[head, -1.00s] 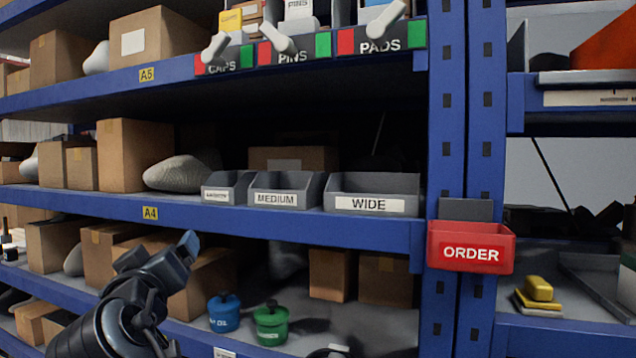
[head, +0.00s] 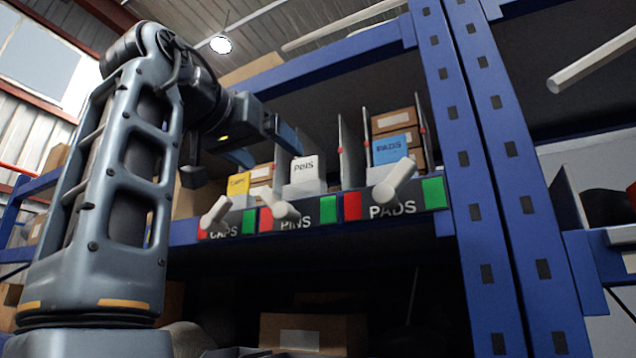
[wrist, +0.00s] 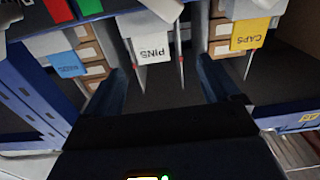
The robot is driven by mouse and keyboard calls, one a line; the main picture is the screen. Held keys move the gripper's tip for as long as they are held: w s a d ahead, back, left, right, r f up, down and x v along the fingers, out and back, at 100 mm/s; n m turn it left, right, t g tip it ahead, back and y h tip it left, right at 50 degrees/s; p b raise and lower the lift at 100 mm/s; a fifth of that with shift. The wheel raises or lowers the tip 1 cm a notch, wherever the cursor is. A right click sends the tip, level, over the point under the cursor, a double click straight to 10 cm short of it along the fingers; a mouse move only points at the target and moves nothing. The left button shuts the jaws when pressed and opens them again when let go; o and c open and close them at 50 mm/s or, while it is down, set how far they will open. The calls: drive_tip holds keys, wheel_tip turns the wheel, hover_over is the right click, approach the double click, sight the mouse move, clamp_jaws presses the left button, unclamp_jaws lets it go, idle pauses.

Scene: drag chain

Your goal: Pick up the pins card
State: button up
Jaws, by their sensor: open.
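The pins card (head: 304,168) is a white card marked PINS, standing upright in the middle bay of the upper shelf, behind the PINS label (head: 296,220) and its pale lever (head: 282,206). In the wrist view the pins card (wrist: 151,48) appears upside down, ahead of and between my fingers. My gripper (head: 272,152) is open and empty, just above and to the left of the card in the head view. The two fingers (wrist: 160,82) are apart in the wrist view, and neither visibly touches the card.
A yellow CAPS card (head: 239,184) and a blue PADS card (head: 390,149) stand in the bays either side. Thin upright dividers (head: 350,150) separate the bays. The CAPS lever (head: 216,211) and PADS lever (head: 395,183) stick out in front. A blue rack post (head: 470,150) rises at the right.

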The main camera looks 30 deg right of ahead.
sight(304, 165)
drive_tip(key=w+d+p, duration=0.1)
drive_tip(key=d, duration=0.1)
drive_tip(key=w+d+r+p, duration=0.1)
drive_tip(key=d, duration=0.1)
drive_tip(key=w+d, duration=0.1)
drive_tip(key=d, duration=0.1)
drive_tip(key=shift+d+r+p, duration=0.2)
drive_tip(key=shift+r+p, duration=0.05)
drive_tip(key=shift+p, duration=0.15)
drive_tip(key=shift+w+d+f, duration=0.1)
drive_tip(key=shift+w+d, duration=0.25)
drive_tip(key=shift+d, duration=0.05)
drive_tip(key=c, duration=1.1)
